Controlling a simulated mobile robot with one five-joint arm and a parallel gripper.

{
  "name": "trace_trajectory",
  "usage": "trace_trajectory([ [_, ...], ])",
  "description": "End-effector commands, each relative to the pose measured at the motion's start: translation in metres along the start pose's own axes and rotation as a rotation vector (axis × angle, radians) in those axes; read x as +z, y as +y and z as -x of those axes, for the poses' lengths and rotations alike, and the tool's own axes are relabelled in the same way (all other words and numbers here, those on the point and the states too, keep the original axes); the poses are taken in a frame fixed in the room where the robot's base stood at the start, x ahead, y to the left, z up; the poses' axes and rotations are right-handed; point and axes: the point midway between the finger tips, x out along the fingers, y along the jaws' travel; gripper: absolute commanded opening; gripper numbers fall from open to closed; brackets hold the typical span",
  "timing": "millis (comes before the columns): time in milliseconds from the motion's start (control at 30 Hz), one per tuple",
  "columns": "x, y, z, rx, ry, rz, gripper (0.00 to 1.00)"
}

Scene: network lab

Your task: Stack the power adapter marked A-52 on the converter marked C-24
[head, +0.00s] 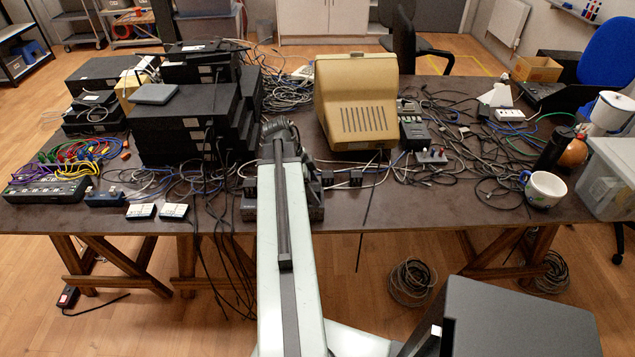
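My arm reaches forward over the table's front edge, and my gripper (283,140) is at its far end, mostly hidden behind the arm's own links. I cannot see whether its fingers are open or shut, or whether they hold anything. No marking A-52 or C-24 is readable here. Two small boxes with pale tops, a left box (141,211) and a right box (173,212), lie at the front edge. I cannot tell which are the adapter and converter.
The dark table (340,215) is crowded with cables. Stacked black equipment (175,130) stands left of my arm, a beige monitor (355,105) behind it to the right. A mug (543,189) and plastic bin (610,180) are at the right. Some front table surface is bare.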

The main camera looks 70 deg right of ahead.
Motion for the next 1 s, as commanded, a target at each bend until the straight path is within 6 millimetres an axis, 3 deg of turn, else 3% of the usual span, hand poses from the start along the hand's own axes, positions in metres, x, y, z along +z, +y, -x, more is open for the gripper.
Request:
trace_trajectory([
  [300, -0.001, 0.0, 0.001, 0.001, 0.0, -0.001, 0.72],
  [467, -0.004, 0.0, 0.014, 0.0, 0.0, -0.001, 0.72],
  [900, -0.007, -0.001, 0.108, 0.001, 0.0, -0.001, 0.72],
  [1000, -0.005, 0.0, 0.121, 0.001, 0.0, -0.002, 0.72],
])
